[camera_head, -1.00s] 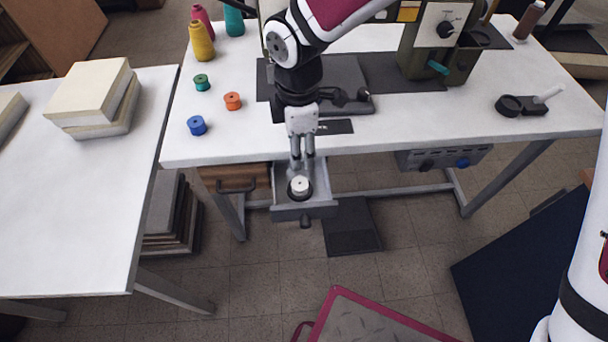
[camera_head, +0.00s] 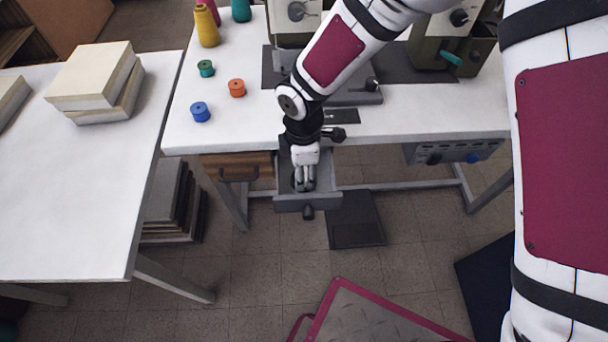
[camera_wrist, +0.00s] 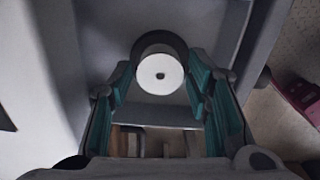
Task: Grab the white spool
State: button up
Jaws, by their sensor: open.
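The white spool (camera_wrist: 160,76) shows in the wrist view as a round white top with a small dark hole, inside the open grey drawer (camera_head: 322,201). A dark round thing (camera_wrist: 157,39) lies around or just beyond it. My gripper (camera_wrist: 161,88) is open, with a teal-padded finger on each side of the spool. I cannot tell whether the pads touch it. In the head view my gripper (camera_head: 305,187) is down in the drawer and hides the spool.
The drawer hangs under the white table (camera_head: 420,122), whose edge is close to my arm. Green (camera_head: 206,68), orange (camera_head: 237,88) and blue (camera_head: 200,111) spools stand on the table. A wooden drawer (camera_head: 238,166) is shut to the left. Drawer walls surround my gripper closely.

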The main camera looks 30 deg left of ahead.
jog(key=c, duration=0.6)
